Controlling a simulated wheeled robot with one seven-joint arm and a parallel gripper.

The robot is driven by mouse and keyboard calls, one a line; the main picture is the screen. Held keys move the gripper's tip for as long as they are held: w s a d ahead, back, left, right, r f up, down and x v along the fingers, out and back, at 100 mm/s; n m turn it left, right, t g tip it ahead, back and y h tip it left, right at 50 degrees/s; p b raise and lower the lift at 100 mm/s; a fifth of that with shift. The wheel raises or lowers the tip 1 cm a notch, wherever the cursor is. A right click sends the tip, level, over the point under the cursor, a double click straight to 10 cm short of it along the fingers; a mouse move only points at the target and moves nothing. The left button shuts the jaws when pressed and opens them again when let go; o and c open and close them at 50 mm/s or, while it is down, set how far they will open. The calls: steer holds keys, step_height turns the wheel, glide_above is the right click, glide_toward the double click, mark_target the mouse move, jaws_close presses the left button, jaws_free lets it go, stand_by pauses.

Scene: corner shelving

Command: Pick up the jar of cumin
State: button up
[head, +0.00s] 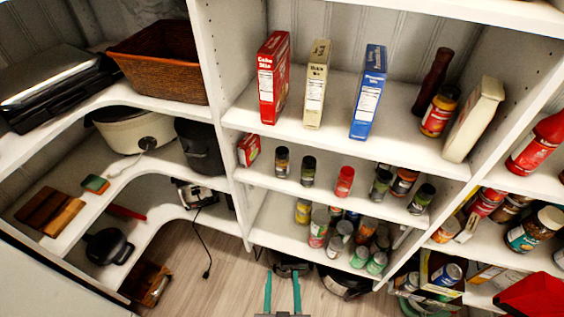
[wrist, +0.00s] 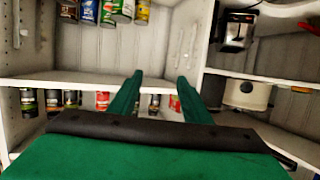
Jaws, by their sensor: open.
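Several small spice jars stand upright on the middle shelf in the head view: a dark-capped jar (head: 282,161) at left, another dark-capped jar (head: 308,170), a red jar (head: 344,181), and more dark-capped jars (head: 381,185) at right. Their labels are too small to read, so I cannot tell which is cumin. My gripper (head: 282,278) is open and empty, low in front of the shelves, apart from the jars. The wrist view appears upside down. There my green fingers (wrist: 160,78) point toward the shelving, and one jar (wrist: 154,103) shows between them. The fingers and palm hide part of the row.
The middle shelf (wrist: 88,77) has a board above it holding boxes, including a blue box (head: 369,92). Several cans (head: 319,228) crowd the shelf below. A small red box (head: 249,150) stands left of the jars. A slow cooker (head: 131,130) is on the left shelving.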

steer(key=w+r, duration=0.3)
steer(key=w, duration=0.3)
steer(key=w+r, duration=0.3)
steer(key=w, duration=0.4)
steer(key=n+g+y, duration=0.1)
glide_toward(283, 165)
steer(key=w, duration=0.2)
steer(key=x, duration=1)
steer(key=shift+w+a+f, duration=0.2)
steer(key=shift+f, duration=0.25)
steer(key=shift+c, duration=0.6)
steer(key=c, duration=0.7)
